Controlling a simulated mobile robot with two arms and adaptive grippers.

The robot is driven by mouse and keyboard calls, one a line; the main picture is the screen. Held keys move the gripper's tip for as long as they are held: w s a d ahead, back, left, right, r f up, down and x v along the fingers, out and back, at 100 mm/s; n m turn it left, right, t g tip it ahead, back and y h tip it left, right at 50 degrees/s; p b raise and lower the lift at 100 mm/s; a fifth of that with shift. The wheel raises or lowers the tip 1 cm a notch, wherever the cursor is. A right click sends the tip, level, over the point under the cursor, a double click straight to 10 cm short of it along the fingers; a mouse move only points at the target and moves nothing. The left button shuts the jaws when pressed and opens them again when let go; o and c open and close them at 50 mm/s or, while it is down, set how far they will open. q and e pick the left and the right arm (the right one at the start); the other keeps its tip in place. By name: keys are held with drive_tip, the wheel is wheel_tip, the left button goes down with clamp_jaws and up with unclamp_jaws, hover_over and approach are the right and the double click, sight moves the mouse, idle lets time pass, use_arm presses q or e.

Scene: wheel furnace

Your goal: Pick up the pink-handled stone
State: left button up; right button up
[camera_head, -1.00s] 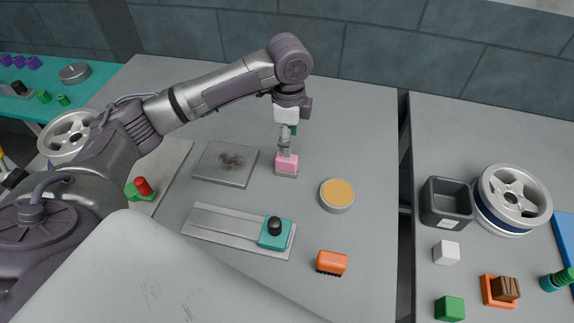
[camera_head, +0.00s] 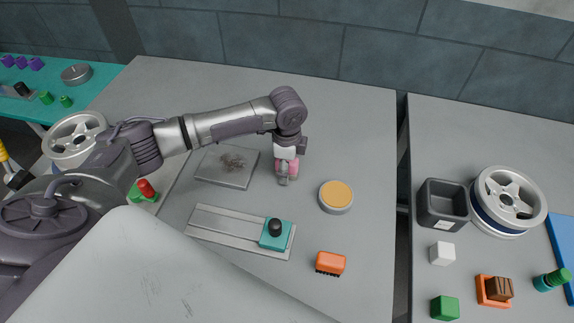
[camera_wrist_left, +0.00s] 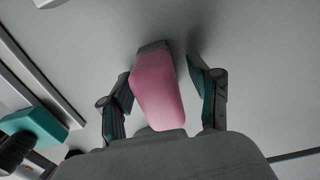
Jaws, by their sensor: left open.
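The pink-handled stone (camera_head: 293,167) stands on the grey table, mostly hidden behind my left gripper in the head view. In the left wrist view its pink handle (camera_wrist_left: 156,92) points toward the palm, with the grey stone base (camera_wrist_left: 153,47) beyond it on the table. My left gripper (camera_head: 284,179) is lowered over it from above. In the wrist view the two fingers of the left gripper (camera_wrist_left: 160,85) stand open on either side of the handle. A gap shows on the right; the left finger is close to the handle, and I cannot tell whether it touches. My right gripper is not in view.
A stained metal plate (camera_head: 227,168) lies just left of the stone. A round tin with an orange top (camera_head: 336,196) stands to the right. A metal rail with a teal slider (camera_head: 272,237) and an orange brush (camera_head: 330,263) lie nearer. The table behind is clear.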

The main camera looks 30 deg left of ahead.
use_arm(q)
clamp_jaws()
drive_tip(key=shift+r, duration=0.1)
drive_tip(key=shift+r, duration=0.45)
drive_tip(key=r, duration=0.1)
drive_tip(key=r+b, duration=0.1)
drive_tip(key=d+r, duration=0.1)
drive_tip(key=shift+w+d+r, duration=0.1)
drive_tip(key=shift+w+r, duration=0.15)
drive_tip(key=shift+r, duration=0.05)
drive_tip(key=w+d+r+b, duration=0.2)
drive_tip(key=d+r, duration=0.4)
drive_tip(key=d, duration=0.3)
drive_tip(key=shift+w+d+r+b, duration=0.25)
drive_tip(key=shift+w+d+b, duration=0.1)
drive_tip(key=shift+w, duration=0.55)
